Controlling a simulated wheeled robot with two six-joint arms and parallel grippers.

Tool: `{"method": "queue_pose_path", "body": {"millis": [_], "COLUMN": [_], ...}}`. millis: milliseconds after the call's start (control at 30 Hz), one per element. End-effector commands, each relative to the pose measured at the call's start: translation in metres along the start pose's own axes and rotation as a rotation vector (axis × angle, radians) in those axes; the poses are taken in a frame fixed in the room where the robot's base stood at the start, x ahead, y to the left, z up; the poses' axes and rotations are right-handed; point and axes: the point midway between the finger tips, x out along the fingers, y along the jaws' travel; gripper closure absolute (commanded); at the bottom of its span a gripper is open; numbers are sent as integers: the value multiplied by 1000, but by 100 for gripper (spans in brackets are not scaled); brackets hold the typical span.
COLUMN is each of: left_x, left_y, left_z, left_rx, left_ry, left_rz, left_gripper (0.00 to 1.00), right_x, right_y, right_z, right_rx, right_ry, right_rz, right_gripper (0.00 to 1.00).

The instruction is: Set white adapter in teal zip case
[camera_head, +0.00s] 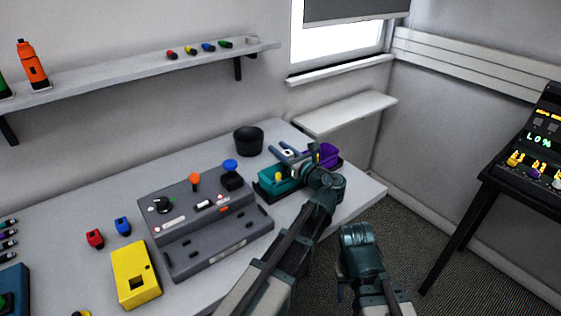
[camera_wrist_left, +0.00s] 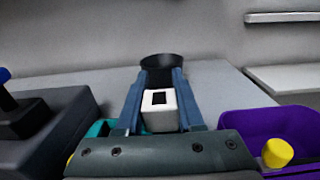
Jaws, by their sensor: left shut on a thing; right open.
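The white adapter (camera_wrist_left: 160,108) is held between the two fingers of my left gripper (camera_wrist_left: 157,92) in the left wrist view. In the head view the adapter (camera_head: 287,153) shows small and pale between the fingers of my left gripper (camera_head: 288,152). The teal zip case (camera_head: 277,188) sits below and beside the gripper at the table's right side, partly hidden by my arm. A strip of it shows in the left wrist view (camera_wrist_left: 98,129). My right gripper (camera_head: 357,236) is apart from the table over the floor, its fingers hard to make out.
A purple case (camera_head: 328,157) stands close beside the teal case. A black cup (camera_head: 248,141) is behind them. A grey console (camera_head: 200,215) with knobs lies to the left, with a yellow box (camera_head: 135,274) in front. A shelf (camera_head: 345,113) hangs at the back right.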

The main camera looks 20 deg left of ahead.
Motion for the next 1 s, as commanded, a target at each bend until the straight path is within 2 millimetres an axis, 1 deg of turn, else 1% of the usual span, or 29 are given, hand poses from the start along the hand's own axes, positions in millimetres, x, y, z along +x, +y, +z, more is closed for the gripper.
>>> {"method": "queue_pose_path", "body": {"millis": [33,200,500,900,1000], "left_x": [0,0,0,0,0], "left_y": [0,0,0,0,1], "left_z": [-12,-30,-28,-42,-42], "left_rx": [0,0,0,-1,-2], "left_ry": [0,0,0,3,6], "left_rz": [0,0,0,0,1], "left_gripper": [100,100,100,100,100], "right_x": [12,30,28,41,41], "right_y": [-1,-3,-3,-4,-4], "right_z": [-1,-2,-2,-2,-2], "right_rx": [0,0,0,0,0], "right_ry": [0,0,0,0,0], "right_rz": [0,0,0,0,0], "right_gripper": [50,50,50,50,50]}}
